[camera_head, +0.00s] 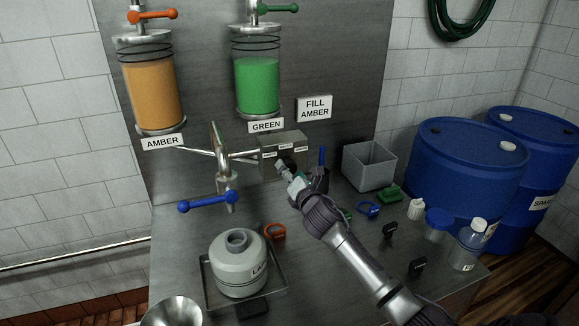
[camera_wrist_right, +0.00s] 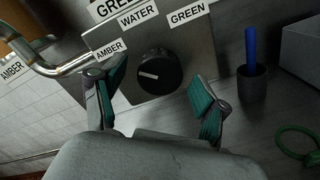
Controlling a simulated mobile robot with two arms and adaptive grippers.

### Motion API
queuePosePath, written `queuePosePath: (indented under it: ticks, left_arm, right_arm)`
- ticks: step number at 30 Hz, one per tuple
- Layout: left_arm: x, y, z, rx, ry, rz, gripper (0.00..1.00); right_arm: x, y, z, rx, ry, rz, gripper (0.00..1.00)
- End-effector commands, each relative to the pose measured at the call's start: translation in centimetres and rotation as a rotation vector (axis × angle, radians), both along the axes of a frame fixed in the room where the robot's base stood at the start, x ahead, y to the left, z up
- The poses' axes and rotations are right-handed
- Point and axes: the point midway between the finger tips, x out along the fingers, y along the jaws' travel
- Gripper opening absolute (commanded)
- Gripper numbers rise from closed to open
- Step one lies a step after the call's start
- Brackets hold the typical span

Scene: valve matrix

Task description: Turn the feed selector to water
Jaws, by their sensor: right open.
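The feed selector is a grey box (camera_head: 283,151) on the back panel, with a round black knob (camera_wrist_right: 155,72) on its front. In the right wrist view its labels read AMBER (camera_wrist_right: 110,48) at left, WATER (camera_wrist_right: 138,17) above and GREEN (camera_wrist_right: 188,14) at upper right. The knob's white mark lies left of its middle, pointing left toward the AMBER side. My right gripper (camera_head: 284,171) is open in front of the box; in its wrist view the teal-padded fingers (camera_wrist_right: 155,88) stand either side of the knob, apart from it. My left gripper is out of view.
A blue-handled tap (camera_head: 208,202) hangs over a grey canister (camera_head: 239,264) in a tray. A grey bin (camera_head: 369,166), a cup with a blue stick (camera_wrist_right: 252,84) and small bottles stand to the right. A FILL AMBER sign (camera_head: 314,108) hangs above.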

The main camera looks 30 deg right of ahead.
Motion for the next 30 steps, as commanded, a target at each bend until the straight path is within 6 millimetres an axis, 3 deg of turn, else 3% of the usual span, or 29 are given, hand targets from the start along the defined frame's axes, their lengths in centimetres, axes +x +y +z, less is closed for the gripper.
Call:
queuePosePath:
  ticks: [5,14,24,30]
  left_arm:
    - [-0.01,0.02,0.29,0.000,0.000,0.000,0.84]
    - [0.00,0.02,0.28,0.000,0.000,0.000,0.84]
    - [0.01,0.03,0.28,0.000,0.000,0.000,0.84]
    - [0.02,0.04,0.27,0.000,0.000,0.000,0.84]
  right_arm:
    - [1.21,-0.25,-0.02,0.000,0.001,0.001,0.74]
    - [1.35,-0.26,-0.06,0.000,0.001,0.001,0.74]
    - [1.33,-0.26,-0.07,0.000,0.001,0.001,0.17]
    - [1.32,-0.27,-0.07,0.009,-0.001,0.001,0.14]
